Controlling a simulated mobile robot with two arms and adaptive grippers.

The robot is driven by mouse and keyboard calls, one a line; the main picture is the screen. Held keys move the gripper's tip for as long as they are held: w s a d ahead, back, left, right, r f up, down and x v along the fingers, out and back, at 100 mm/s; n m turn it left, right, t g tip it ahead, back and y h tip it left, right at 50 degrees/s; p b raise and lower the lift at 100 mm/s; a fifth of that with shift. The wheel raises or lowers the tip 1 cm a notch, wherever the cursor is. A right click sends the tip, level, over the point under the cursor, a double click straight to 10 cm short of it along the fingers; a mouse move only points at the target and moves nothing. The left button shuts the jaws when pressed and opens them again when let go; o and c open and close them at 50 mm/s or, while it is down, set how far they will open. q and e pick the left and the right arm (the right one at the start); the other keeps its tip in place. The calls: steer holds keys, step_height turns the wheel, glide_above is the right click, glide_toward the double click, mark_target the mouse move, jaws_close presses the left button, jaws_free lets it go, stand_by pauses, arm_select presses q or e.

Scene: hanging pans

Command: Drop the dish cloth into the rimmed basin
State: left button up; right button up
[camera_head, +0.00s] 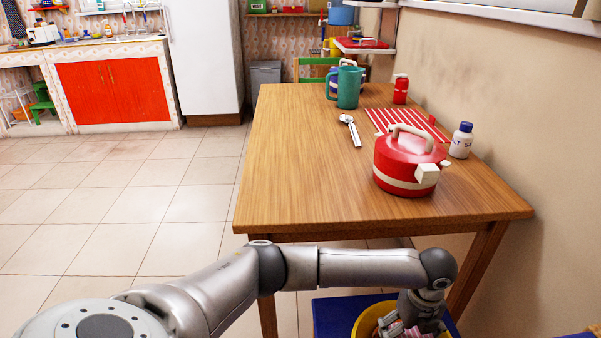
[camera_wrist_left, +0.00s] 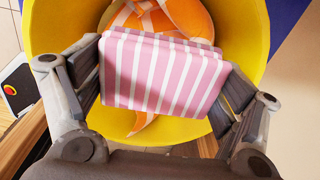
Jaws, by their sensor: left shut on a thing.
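The dish cloth (camera_wrist_left: 165,75), pink with white stripes and folded, is between the fingers of my left gripper (camera_wrist_left: 160,85) in the left wrist view. The gripper is shut on it. The round yellow rimmed basin (camera_wrist_left: 245,35) lies behind and around the cloth in that view. In the head view my left gripper (camera_head: 412,318) points down over the yellow basin (camera_head: 366,318) at the bottom edge, with a little of the cloth (camera_head: 412,334) showing. An orange thing with white bands (camera_wrist_left: 190,17) lies in the basin, partly hidden by the cloth. My right gripper is not in view.
The basin is on a blue surface (camera_head: 330,312) in front of the wooden table (camera_head: 300,170). On the table are a red lidded pot (camera_head: 400,168), a white bottle (camera_head: 461,142), a teal pitcher (camera_head: 348,88) and a red bottle (camera_head: 401,90). Its left part is clear.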

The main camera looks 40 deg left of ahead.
arm_select(q)
steer(key=o, duration=0.8)
steer(key=shift+r, duration=0.1)
step_height(320, 180, up, 12)
steer(key=shift+f, duration=0.1)
stand_by(0.3)
